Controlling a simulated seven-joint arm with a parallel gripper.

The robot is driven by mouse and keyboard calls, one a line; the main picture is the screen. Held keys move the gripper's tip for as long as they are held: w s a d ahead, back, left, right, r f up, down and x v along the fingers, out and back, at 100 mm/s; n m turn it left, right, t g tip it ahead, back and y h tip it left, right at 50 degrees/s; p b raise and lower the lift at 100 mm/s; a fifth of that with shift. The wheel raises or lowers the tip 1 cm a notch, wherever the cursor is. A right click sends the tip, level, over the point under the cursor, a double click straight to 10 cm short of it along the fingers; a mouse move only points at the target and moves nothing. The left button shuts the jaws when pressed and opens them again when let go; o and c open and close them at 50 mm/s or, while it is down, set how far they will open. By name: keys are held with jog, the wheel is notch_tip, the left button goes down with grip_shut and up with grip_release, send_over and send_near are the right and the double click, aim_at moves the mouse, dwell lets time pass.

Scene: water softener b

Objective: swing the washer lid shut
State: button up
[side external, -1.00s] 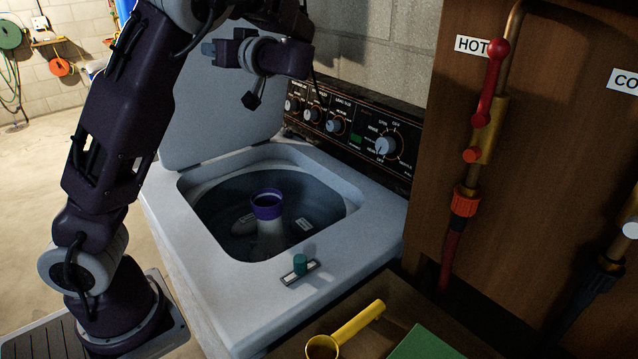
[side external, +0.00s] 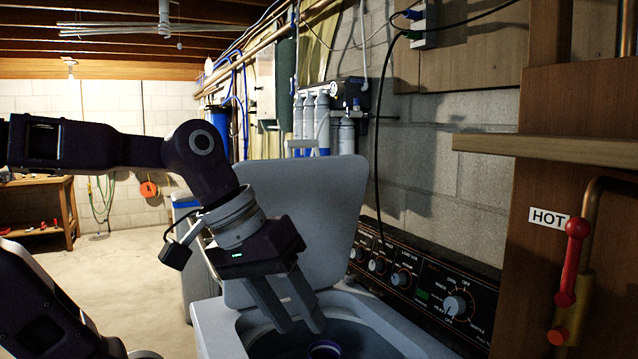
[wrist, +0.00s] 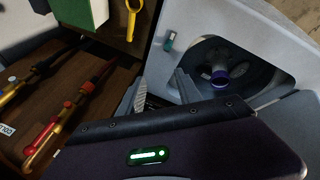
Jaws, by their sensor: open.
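The washer lid (side external: 345,195) is a flat grey panel. It stands open and tilted back at the far side of the washer opening. The white washer top (side external: 225,335) shows at the bottom of the side view and in the wrist view (wrist: 190,28). My gripper (side external: 303,328) is open and empty, its two fingers pointing down over the tub opening, in front of the lid. It hides part of the lid's lower area; I cannot tell whether it touches the lid. The tub's agitator with a purple rim (side external: 323,348) shows below the fingers, and in the wrist view (wrist: 220,74).
The black control panel (side external: 420,290) with knobs runs along the wall right of the lid. A red valve handle (side external: 572,265) and a wooden shelf (side external: 545,148) are at the right. The wrist view shows a yellow scoop (wrist: 133,18) and a green-and-white box (wrist: 85,12) beside the washer.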

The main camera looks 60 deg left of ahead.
jog(key=w+a+r+n+t+h, duration=0.1)
jog(key=w+a+r+n, duration=0.6)
jog(key=n, duration=0.2)
jog(key=n+t+y, duration=0.2)
jog(key=n+t, duration=0.4)
jog(key=n, duration=1.4)
send_near(298, 144)
notch_tip(298, 144, down, 4)
jog(key=a, duration=0.2)
jog(key=w+n+h, duration=0.1)
jog(key=w+n, duration=0.1)
jog(key=w, duration=0.1)
jog(key=w+d+f+n+t+h, duration=0.1)
jog(key=w, duration=0.3)
jog(key=w+d+n+t+h, duration=0.1)
jog(key=w+n, duration=0.1)
jog(key=w, duration=0.2)
jog(key=shift+w+f+n, duration=0.1)
jog(key=shift+f+n, duration=0.2)
jog(key=shift+f, duration=0.05)
grip_shut()
jog(key=shift+d+r, duration=0.1)
jog(key=shift+d, duration=0.05)
